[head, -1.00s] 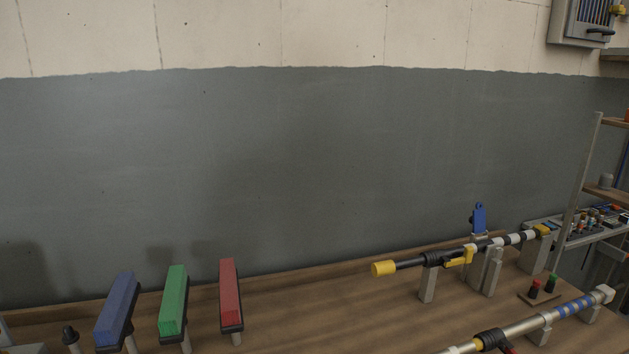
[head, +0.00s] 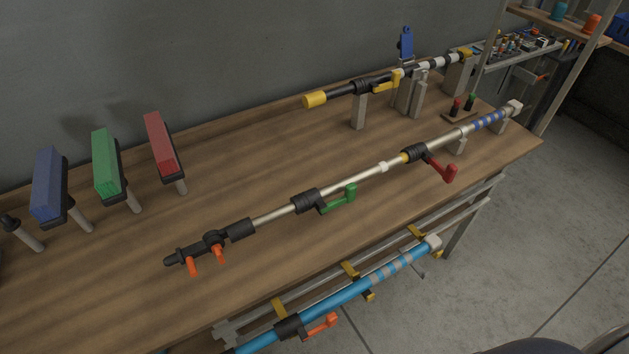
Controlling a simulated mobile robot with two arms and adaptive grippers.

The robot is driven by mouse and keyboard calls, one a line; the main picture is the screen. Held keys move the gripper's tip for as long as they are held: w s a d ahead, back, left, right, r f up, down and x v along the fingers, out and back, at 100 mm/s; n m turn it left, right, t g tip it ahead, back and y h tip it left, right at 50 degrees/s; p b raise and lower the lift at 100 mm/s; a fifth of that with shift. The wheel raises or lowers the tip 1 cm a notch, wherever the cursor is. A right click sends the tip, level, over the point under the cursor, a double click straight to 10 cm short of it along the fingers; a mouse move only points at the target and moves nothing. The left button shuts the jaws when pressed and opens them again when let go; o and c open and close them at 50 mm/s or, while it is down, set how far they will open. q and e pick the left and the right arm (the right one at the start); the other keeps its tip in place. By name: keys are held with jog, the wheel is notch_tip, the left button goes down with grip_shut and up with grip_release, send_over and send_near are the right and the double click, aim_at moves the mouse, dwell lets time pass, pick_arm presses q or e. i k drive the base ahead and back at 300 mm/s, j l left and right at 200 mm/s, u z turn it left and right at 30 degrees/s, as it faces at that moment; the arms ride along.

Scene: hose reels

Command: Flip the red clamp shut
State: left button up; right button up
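The red clamp (head: 449,173) is a small lever on a black collar (head: 415,153) on the silver telescopic pole, which lies across the workbench in the head view. The red lever sticks out from the pole toward the bench's front edge, angled away from the tube. A green clamp (head: 343,197) sits on another black collar further left on the same pole, also sticking out. Neither of my grippers shows in the head view.
A blue pole (head: 357,290) hangs along the bench's front, and a yellow-tipped black pole (head: 345,94) rests on grey supports behind. Blue, green and red blocks (head: 162,144) stand at the left. The bench top (head: 240,180) between is clear.

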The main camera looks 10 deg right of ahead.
aim_at(449, 174)
jog(key=z, duration=1.3)
